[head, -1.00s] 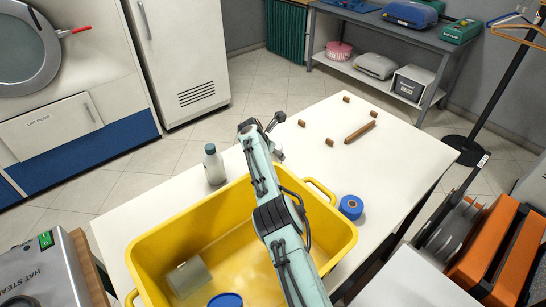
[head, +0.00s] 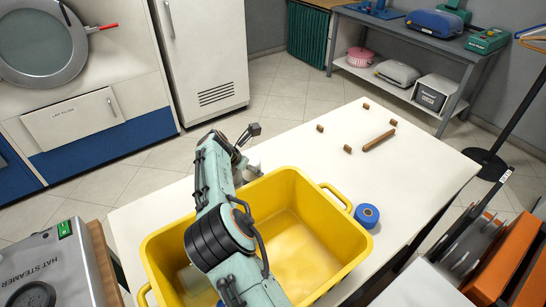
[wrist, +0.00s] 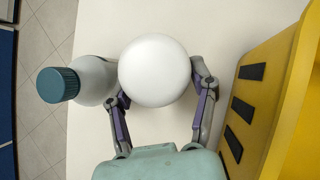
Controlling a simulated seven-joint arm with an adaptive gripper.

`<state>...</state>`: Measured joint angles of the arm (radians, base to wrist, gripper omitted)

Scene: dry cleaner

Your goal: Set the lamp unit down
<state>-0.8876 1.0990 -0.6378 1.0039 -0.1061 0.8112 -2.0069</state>
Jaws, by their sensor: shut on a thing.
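The lamp unit, a smooth white round body (wrist: 157,62), sits between the fingers of my gripper (wrist: 161,88) in the wrist view. My gripper is shut on it. In the head view my gripper is over the white table (head: 420,175), just beyond the crate's far left side. There my arm hides the bottle and most of the lamp unit. I cannot tell whether the lamp unit touches the table.
The yellow crate (head: 290,180) stands on the near part of the table, under my arm. A blue roll (head: 367,216) lies right of it. Several small brown blocks (head: 320,128) and a brown bar (head: 378,140) lie farther back. The table's right part is clear.

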